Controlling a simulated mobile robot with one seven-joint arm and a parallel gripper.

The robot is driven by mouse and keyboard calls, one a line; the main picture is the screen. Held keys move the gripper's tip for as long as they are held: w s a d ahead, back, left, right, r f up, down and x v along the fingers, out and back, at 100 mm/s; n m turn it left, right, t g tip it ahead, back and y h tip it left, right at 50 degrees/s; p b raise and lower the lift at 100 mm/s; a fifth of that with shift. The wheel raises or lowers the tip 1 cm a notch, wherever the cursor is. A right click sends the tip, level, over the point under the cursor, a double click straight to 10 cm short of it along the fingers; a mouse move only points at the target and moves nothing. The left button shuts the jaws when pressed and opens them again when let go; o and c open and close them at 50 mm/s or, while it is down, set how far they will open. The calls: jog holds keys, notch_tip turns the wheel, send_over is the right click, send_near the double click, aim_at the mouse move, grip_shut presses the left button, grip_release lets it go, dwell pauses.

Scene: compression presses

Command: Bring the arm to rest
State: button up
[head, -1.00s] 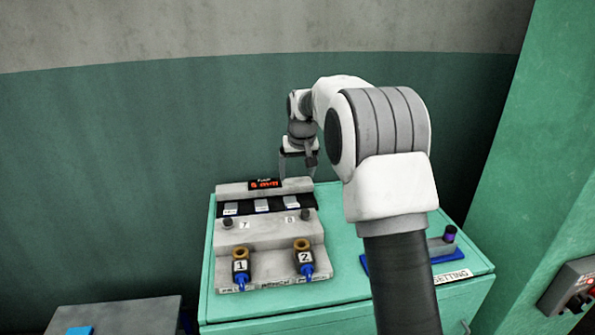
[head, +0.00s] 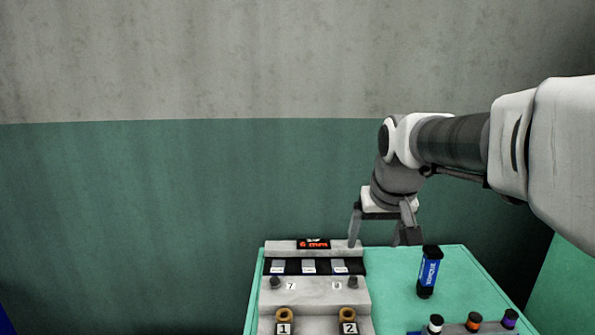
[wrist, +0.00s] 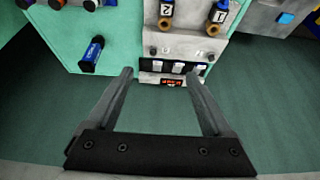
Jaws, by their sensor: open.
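My gripper (head: 380,240) hangs at the end of my arm, fingers down, above the back edge of the green cabinet top (head: 395,290). It is open, and nothing shows between its fingers in the wrist view (wrist: 160,75). The grey press unit (head: 318,292) with a red lit display (head: 314,244) is just left of and below the gripper. In the wrist view the display (wrist: 170,82) lies beyond the fingertips. Contact between the left finger and the unit cannot be told from the head view.
A blue labelled cylinder (head: 428,272) stands right of the press unit. Several capped pieces (head: 473,322) stand in a row at the front right. Brass-topped fittings marked 1 (head: 284,315) and 2 (head: 348,315) are on the unit. A green wall (head: 180,220) is behind.

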jog(key=s+f+p, duration=0.2)
jog(key=s, duration=1.9)
jog(key=shift+f+t, duration=0.15)
jog(key=shift+t, duration=0.15)
dwell(1.2)
